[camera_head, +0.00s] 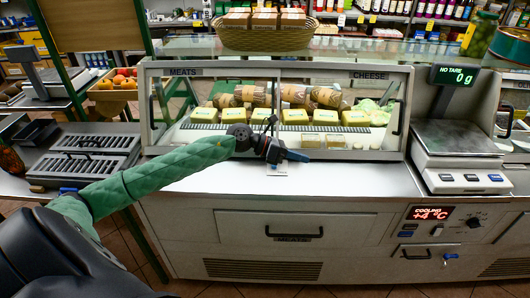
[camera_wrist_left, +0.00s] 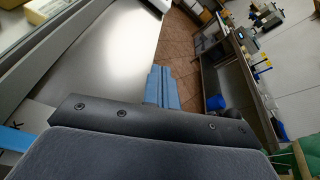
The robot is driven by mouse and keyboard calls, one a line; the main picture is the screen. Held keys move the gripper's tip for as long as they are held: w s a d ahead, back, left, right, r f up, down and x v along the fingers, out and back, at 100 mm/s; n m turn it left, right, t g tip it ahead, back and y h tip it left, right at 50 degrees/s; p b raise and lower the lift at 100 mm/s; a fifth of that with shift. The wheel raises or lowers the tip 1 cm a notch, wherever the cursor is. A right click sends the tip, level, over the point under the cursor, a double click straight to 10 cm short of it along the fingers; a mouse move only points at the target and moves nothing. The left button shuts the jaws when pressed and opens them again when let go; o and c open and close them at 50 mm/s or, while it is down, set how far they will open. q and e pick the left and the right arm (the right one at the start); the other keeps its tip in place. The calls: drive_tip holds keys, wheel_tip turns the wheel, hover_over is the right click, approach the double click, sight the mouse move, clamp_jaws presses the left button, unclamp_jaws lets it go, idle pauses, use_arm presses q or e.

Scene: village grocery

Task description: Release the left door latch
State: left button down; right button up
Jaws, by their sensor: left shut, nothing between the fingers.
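A glass-fronted display case has a left side marked MEATS (camera_head: 186,72) and a right side marked CHEESE (camera_head: 368,75). A dark upright handle (camera_head: 152,112) shows at the case's left end. I cannot pick out the left door latch clearly; my arm and gripper cover part of the case's lower middle. My left gripper (camera_head: 296,156) is in front of the case's lower middle edge, just above the steel ledge. Its blue fingers (camera_wrist_left: 162,88) are shut together and empty in the left wrist view. I cannot tell whether they touch the case. My right gripper is out of view.
Cheese packs (camera_head: 325,117) and wrapped rolls stand behind the glass. A scale (camera_head: 455,140) stands at the right and a grooved metal tray (camera_head: 85,155) at the left. A wicker basket (camera_head: 265,34) sits on top. The steel ledge (camera_head: 350,180) is mostly clear. A drawer handle (camera_head: 294,232) is below.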

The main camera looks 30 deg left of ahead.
use_arm(q)
drive_tip(key=a+r+m+g+y, duration=0.1)
drive_tip(key=a+m+g+y, duration=0.3)
drive_tip(key=a, duration=1.8)
drive_tip(key=y, duration=0.5)
drive_tip(key=shift+r, duration=0.2)
drive_tip(key=shift+f, duration=0.1)
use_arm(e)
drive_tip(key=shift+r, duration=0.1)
use_arm(q)
drive_tip(key=p+x, duration=0.4)
drive_tip(key=x, duration=0.5)
drive_tip(key=shift+d+f, duration=0.15)
drive_tip(key=shift+f, duration=0.15)
drive_tip(key=d+p, duration=0.1)
drive_tip(key=w+d, duration=0.1)
drive_tip(key=shift+w+d+p, duration=0.3)
drive_tip(key=shift+p, duration=0.05)
drive_tip(key=shift+w+d+f, duration=0.1)
drive_tip(key=shift+w+d, duration=0.15)
drive_tip(key=shift+d, duration=0.15)
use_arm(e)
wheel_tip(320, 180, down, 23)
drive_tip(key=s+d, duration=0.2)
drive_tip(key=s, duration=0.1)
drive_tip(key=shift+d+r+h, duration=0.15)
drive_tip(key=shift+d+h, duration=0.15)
